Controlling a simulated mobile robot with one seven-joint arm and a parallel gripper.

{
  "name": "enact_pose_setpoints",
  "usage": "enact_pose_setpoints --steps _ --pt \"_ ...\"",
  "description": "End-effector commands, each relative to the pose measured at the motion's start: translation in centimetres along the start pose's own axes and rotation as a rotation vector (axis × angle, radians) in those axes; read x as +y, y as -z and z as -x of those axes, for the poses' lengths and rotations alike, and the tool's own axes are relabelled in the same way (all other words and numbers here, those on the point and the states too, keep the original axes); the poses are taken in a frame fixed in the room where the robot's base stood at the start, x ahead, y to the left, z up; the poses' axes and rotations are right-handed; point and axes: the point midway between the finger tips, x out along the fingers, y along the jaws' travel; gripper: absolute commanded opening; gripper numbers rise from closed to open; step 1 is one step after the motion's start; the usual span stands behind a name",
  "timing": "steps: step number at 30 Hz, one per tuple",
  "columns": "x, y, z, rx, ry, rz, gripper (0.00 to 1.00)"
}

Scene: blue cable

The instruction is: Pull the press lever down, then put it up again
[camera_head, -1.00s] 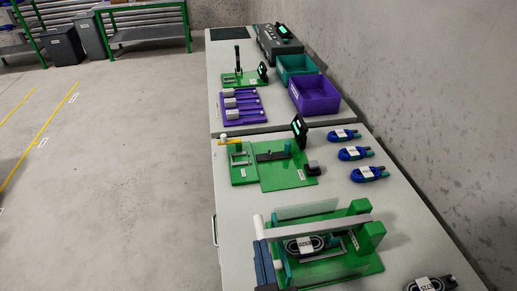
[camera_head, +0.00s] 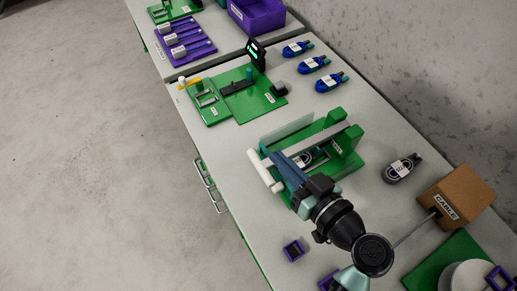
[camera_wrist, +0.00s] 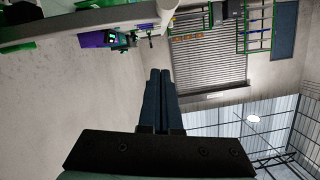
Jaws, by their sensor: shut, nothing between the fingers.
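The press is a green fixture (camera_head: 352,163) on the bench, with a clear panel, green end blocks and a coiled dark cable (camera_head: 303,159) inside. Its lever is a pale beam (camera_head: 318,139) across the top, with a white cylindrical handle (camera_head: 262,171) at the left end. The lever looks roughly level. My gripper (camera_head: 273,156) is shut and empty, its dark blue fingers beside the handle and partly over the fixture. I cannot tell whether they touch the lever.
Several blue cables (camera_head: 312,64) lie at the back right. A green board (camera_head: 240,97) with a small screen stands beyond the press. A grey cable (camera_head: 402,168) and a cardboard box (camera_head: 457,194) lie to the right. Small purple holders (camera_head: 292,250) sit near the front.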

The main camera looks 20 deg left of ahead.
Motion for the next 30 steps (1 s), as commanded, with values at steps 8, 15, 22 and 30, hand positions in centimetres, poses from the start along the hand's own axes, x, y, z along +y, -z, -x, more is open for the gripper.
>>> enact_pose_setpoints --steps 8,15,22,30 --pt "-0.2 -0.1 -5.9 -0.002 0.004 0.0 0.0" --pt "-0.1 -3.3 -6.3 -0.002 0.001 0.0 0.0" --pt "-0.1 -3.9 -6.5 -0.001 0.0 0.002 0.0" --pt "0.0 -4.0 -6.5 -0.001 0.0 0.003 0.0"
